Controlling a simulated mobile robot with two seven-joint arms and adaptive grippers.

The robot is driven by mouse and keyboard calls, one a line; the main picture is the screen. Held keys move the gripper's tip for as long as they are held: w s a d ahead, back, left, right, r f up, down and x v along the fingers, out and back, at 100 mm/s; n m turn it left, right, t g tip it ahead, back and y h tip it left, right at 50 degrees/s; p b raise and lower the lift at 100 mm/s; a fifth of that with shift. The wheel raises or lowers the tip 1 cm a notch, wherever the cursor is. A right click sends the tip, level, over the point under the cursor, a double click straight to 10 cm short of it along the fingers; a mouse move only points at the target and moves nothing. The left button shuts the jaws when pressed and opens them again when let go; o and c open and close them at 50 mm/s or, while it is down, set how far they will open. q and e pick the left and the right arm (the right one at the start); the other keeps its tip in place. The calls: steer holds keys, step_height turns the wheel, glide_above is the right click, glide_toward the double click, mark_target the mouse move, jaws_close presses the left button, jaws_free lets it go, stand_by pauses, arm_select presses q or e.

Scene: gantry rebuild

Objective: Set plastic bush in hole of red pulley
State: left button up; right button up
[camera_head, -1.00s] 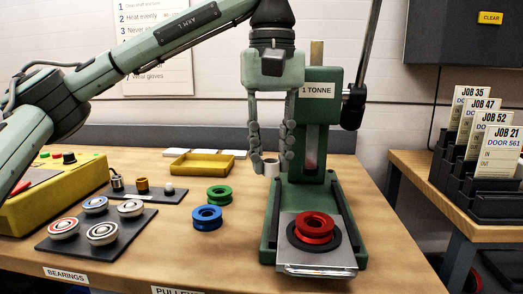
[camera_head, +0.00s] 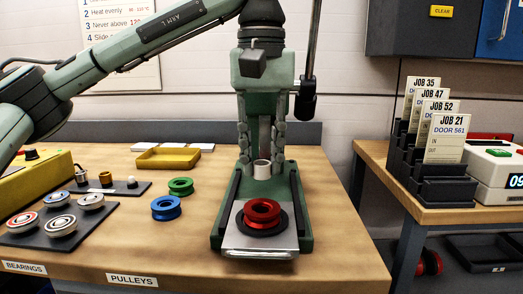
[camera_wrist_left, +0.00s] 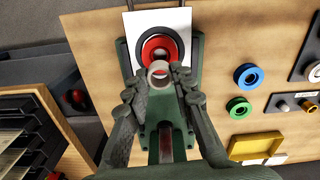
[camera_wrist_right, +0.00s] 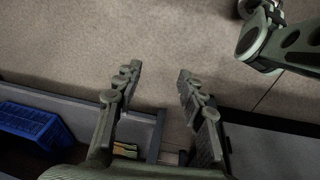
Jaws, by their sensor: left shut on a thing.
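The red pulley (camera_head: 262,220) lies flat on a dark ring on the press's plate, its hole facing up. It also shows in the left wrist view (camera_wrist_left: 148,44). My left gripper (camera_head: 261,164) is shut on the whitish plastic bush (camera_head: 262,172), a short ring held upright at the fingertips. The bush is above the press base, behind the pulley and apart from it in the head view. In the left wrist view the bush (camera_wrist_left: 159,70) overlaps the pulley's near rim. My right gripper (camera_wrist_right: 158,72) is open and empty above the floor, away from the bench.
The green press (camera_head: 217,236) stands around the plate, its column behind my left gripper. Blue (camera_head: 166,208) and green (camera_head: 180,187) pulleys lie left of it. A bearing mat (camera_head: 42,238) and yellow tray (camera_head: 168,158) are further left. Job card racks (camera_head: 447,190) stand on the right bench.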

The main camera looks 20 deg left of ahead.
arm_select(q)
steer(key=shift+f, duration=0.7)
arm_select(e)
steer(key=shift+w+d+r, duration=0.1)
steer(key=shift+r, duration=0.1)
arm_select(q)
steer(key=shift+f, duration=0.25)
arm_select(e)
steer(key=shift+d+r, duration=0.15)
steer(key=shift+r, duration=0.05)
steer(key=shift+w+r, duration=0.1)
arm_select(q)
steer(key=shift+f+b, duration=0.3)
steer(key=shift+b, duration=0.15)
steer(key=shift+f, duration=0.25)
steer(key=shift+f+b, duration=0.2)
steer(key=shift+b, duration=0.15)
steer(key=shift+f+b, duration=0.45)
steer(key=shift+f, duration=0.05)
arm_select(e)
step_height(320, 180, up, 6)
steer(key=w, duration=0.2)
steer(key=shift+w+a+t, duration=0.3)
steer(key=shift+a+t, duration=0.05)
steer(key=shift+t, duration=0.05)
